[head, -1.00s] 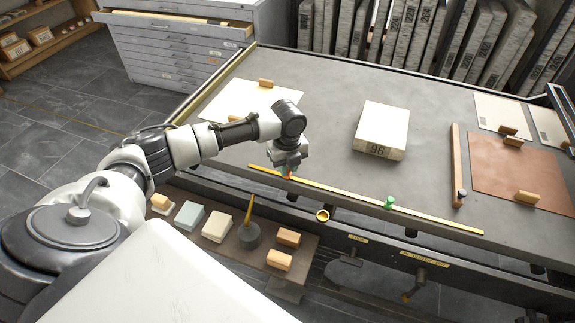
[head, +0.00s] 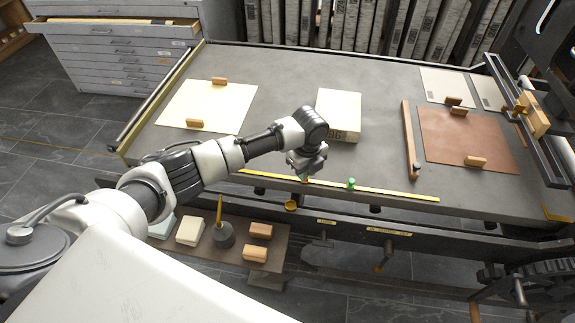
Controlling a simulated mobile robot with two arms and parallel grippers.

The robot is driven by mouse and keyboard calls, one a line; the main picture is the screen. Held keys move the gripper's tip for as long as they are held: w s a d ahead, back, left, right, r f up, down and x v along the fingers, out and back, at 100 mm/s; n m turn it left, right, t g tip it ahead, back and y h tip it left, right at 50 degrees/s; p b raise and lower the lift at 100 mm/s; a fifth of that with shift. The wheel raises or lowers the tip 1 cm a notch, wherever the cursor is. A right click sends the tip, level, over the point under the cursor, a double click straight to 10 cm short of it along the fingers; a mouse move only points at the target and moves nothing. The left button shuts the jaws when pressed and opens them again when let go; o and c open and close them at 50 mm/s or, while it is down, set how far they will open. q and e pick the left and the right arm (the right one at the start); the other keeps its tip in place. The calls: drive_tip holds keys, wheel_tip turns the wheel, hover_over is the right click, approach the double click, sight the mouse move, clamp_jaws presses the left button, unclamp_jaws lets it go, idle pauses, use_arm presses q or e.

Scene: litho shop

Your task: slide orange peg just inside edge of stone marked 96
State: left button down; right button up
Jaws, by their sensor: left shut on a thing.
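The pale stone marked 96 (head: 338,108) lies on the dark bed of the press (head: 270,85), its numbered front face partly hidden by my left arm. A yellow scale strip (head: 400,193) runs along the bed's front edge. My left gripper (head: 306,178) points down at this strip, in front of the stone's left part. It is shut on the orange peg (head: 307,181), which is mostly hidden by the fingers. A green peg (head: 351,184) stands on the strip to the right, apart from the gripper. My right gripper is out of view.
A wooden bar (head: 408,135) and a brown sheet (head: 460,140) with wooden blocks lie right of the stone. A cream sheet (head: 205,105) lies at left. Below the front edge, a shelf holds a dark pot (head: 224,236) and wooden blocks (head: 260,231).

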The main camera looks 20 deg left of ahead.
use_arm(q)
drive_tip(key=shift+w+d, duration=0.15)
drive_tip(key=shift+d, duration=0.3)
drive_tip(key=c, duration=1)
unclamp_jaws()
drive_tip(key=shift+c, duration=0.2)
wheel_tip(320, 180, up, 11)
drive_tip(key=shift+f, duration=0.1)
